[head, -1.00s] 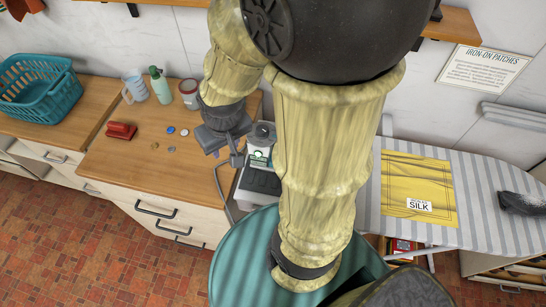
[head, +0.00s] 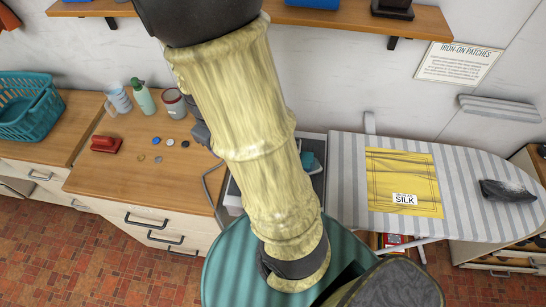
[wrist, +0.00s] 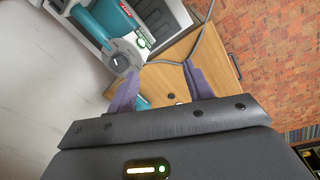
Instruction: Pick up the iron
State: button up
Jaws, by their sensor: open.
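A teal appliance (wrist: 112,18) with a round grey dial lies against a white and dark grey base (wrist: 165,18) at the upper left of the wrist view. It looks like the iron, though I cannot be sure. In the head view only a teal bit of it (head: 308,161) shows right of my arm, which hides the rest. My gripper (wrist: 162,69) is open and empty in the wrist view, its purple fingers apart, with the appliance beyond the left finger. In the head view the gripper is mostly hidden behind my arm.
A grey cord (wrist: 203,42) runs beside the appliance. The wooden counter (head: 120,180) holds a red object (head: 106,144), buttons, a cup (head: 118,98), a bottle (head: 143,97) and a jar (head: 173,103). The striped ironing board (head: 345,185) bears yellow cloth (head: 403,180) and a dark pointed object (head: 507,191).

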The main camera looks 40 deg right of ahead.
jog(key=w+d+n+g+h+p, duration=0.1)
jog(key=d+n+g+h, duration=0.1)
jog(key=d, duration=0.7)
jog(key=shift+w+d+r+n+g+h, duration=0.35)
jog(key=shift+n+h, duration=0.25)
jog(key=shift+n, duration=0.6)
jog(key=p+x, duration=0.2)
jog(key=x, duration=1)
jog(key=shift+w, duration=0.1)
jog(key=shift+f, duration=0.1)
jog(key=shift+f, duration=0.1)
jog(key=shift+p+x, duration=1.45)
jog(key=shift+x, duration=0.9)
jog(key=shift+a+f, duration=0.2)
jog(key=shift+f, duration=0.05)
